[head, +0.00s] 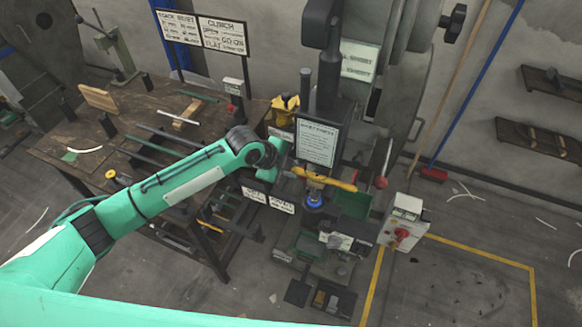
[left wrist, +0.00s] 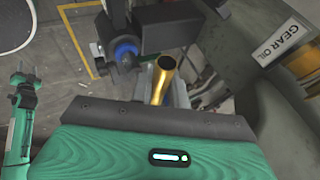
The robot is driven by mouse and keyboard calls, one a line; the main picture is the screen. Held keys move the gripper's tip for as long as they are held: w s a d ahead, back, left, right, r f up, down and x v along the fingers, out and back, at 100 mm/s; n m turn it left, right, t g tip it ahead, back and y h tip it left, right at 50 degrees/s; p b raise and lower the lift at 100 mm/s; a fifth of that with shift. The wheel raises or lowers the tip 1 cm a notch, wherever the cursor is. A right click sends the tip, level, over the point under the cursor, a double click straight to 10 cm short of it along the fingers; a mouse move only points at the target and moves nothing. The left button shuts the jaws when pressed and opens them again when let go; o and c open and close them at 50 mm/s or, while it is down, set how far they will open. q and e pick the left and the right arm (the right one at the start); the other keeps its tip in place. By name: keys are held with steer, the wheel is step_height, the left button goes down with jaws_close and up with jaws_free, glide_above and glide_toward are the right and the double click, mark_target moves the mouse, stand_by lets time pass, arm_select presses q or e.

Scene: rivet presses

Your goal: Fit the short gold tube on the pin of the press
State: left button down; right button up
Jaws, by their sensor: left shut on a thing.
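The short gold tube (left wrist: 160,82) stands out from between the grey fingers of my left gripper (left wrist: 165,92) in the left wrist view. The gripper is shut on it, and its upper open end shows. The press has a blue ring (left wrist: 126,50) around a dark centre, up and to the left of the tube and apart from it in that view. In the head view the blue ring (head: 314,199) sits low on the press, and my left gripper (head: 290,166) is up and to the left of it. The tube is not clear there.
A yellow bar (head: 325,179) crosses the press just above the blue ring. A control box with a red knob (head: 400,233) stands to the right. A workbench (head: 60,150) with rods and tools is at the left. Floor at the lower right is mostly clear.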

arm_select(q)
steer(key=shift+f+b, duration=1.1)
steer(key=shift+f, duration=0.85)
steer(key=c, duration=1.3)
jaws_free()
steer(key=shift+b+v, duration=1.9)
steer(key=shift+v, duration=5.05)
